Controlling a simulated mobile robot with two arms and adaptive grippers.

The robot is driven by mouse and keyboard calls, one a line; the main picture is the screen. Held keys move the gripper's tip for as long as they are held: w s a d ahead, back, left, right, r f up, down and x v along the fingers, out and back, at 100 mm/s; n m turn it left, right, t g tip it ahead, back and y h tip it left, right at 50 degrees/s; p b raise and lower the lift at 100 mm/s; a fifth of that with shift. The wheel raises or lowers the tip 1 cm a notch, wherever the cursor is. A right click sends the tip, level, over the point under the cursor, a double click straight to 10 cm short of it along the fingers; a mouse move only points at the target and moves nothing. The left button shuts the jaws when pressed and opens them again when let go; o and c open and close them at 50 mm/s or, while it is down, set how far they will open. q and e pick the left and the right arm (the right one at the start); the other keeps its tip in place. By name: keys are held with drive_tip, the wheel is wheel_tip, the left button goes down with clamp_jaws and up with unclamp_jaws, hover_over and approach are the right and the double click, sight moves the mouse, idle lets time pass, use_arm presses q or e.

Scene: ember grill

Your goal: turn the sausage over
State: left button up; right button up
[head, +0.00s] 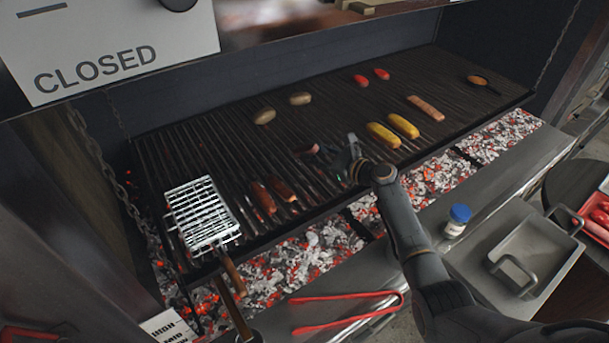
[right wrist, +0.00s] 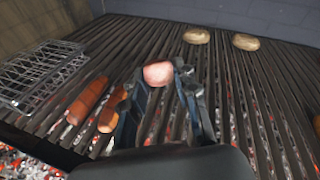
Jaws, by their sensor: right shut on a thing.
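Two reddish-brown sausages lie side by side on the grill grate (head: 230,150): one on the left (head: 263,198) and one on the right (head: 282,188). They also show at the left in the right wrist view, as the left sausage (right wrist: 88,100) and the right sausage (right wrist: 110,112). My right gripper (head: 330,154) is low over the grate, behind and right of these two. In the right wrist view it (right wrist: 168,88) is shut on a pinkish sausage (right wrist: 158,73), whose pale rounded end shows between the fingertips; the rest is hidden. My left gripper is not in view.
A wire grilling basket (head: 200,213) lies on the grate's left end. Two yellow corn cobs (head: 392,130) are right of my gripper, potatoes (head: 265,116) behind. Red tongs (head: 345,311), a blue-capped jar (head: 457,220) and a metal tray (head: 533,260) are on the front ledge.

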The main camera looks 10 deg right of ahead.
drive_tip(key=m+h, duration=0.1)
drive_tip(key=m, duration=0.1)
drive_tip(key=m+h, duration=0.1)
drive_tip(key=m, duration=0.3)
drive_tip(key=shift+a+r+t+h, duration=0.2)
drive_tip(key=shift+a+t+h, duration=0.1)
drive_tip(key=shift+t+h, duration=0.1)
drive_tip(key=f+b, duration=0.1)
drive_tip(key=w+f+b, duration=0.1)
drive_tip(key=f, duration=0.1)
drive_tip(key=f+b, duration=0.2)
drive_tip(key=shift+w+a, duration=0.3)
drive_tip(key=shift+f, duration=0.4)
drive_tip(key=shift+r, duration=0.1)
drive_tip(key=o, duration=0.7)
drive_tip(key=o, duration=0.5)
drive_tip(key=shift+o, duration=0.2)
